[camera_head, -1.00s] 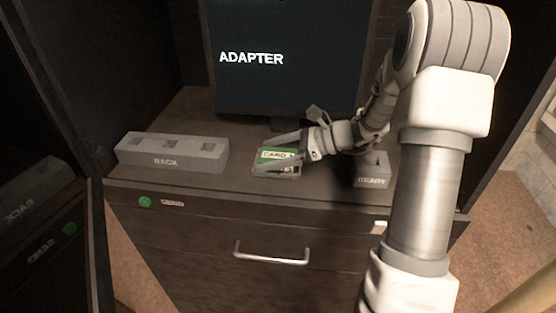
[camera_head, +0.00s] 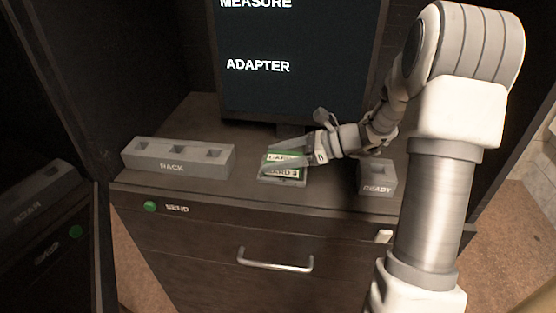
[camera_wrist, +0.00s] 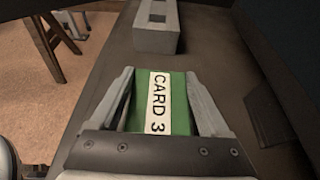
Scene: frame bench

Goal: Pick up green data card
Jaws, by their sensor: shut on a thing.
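The green data card (camera_wrist: 179,103) has a white label reading "CARD 3". It sits between the two fingers of my gripper (camera_wrist: 160,90) in the wrist view. My gripper is shut on the card. The fingers hide part of the card, and I cannot tell whether its lower edge still touches the holder.
A grey rack (camera_head: 176,158) with several slots stands left on the bench, and a grey "READY" block (camera_head: 377,178) stands right. A dark screen (camera_head: 300,70) rises behind. A green button (camera_head: 150,206) and a drawer handle (camera_head: 275,262) are on the front.

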